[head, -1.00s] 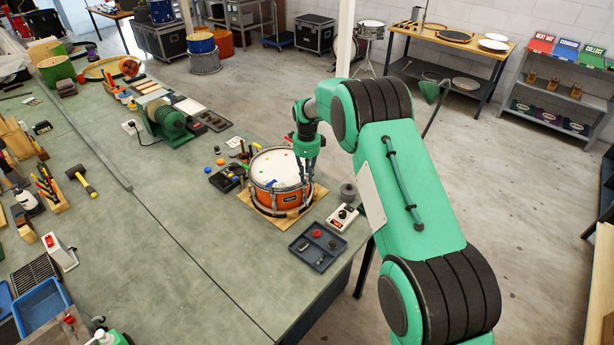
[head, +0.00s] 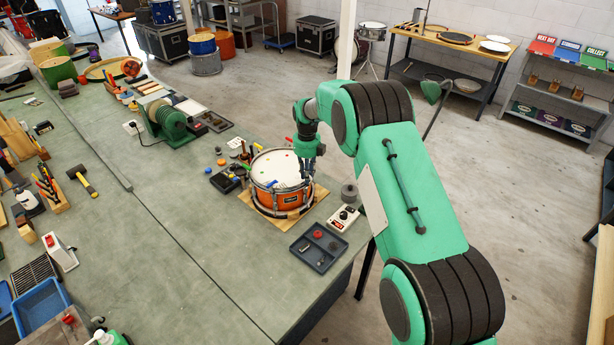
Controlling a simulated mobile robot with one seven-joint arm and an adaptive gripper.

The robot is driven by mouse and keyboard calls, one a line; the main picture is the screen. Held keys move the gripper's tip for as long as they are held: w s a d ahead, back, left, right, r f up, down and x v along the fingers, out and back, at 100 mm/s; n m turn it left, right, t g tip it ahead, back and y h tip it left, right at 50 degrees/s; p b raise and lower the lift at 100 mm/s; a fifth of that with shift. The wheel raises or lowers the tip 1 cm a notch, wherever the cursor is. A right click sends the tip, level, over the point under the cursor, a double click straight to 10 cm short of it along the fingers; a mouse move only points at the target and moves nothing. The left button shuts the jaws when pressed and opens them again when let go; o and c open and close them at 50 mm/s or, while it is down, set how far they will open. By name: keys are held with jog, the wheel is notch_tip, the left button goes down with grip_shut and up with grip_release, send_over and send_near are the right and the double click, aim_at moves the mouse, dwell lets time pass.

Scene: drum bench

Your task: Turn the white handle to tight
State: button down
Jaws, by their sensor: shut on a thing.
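An orange snare drum (head: 270,197) with a white head lies on a wooden board (head: 246,199) near the right edge of the green bench. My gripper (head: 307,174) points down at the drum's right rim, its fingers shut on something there. The held thing is too small and too covered by the fingers to make out; I cannot tell for sure that it is the white handle. Small coloured marks show on the drum head.
A grey tray (head: 319,247) with small parts and a white box with a dial (head: 344,217) stand in front of the drum. A grey cylinder (head: 349,190) is to the right. A green spool (head: 171,124) stands behind left.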

jog(key=shift+w+r+m, duration=0.1)
jog(key=shift+w+m, duration=0.05)
jog(key=shift+m, duration=0.65)
jog(key=c, duration=1.7)
grip_release()
jog(key=shift+o, duration=0.2)
jog(key=shift+r, duration=0.1)
notch_tip(320, 180, up, 12)
jog(key=shift+f, duration=0.2)
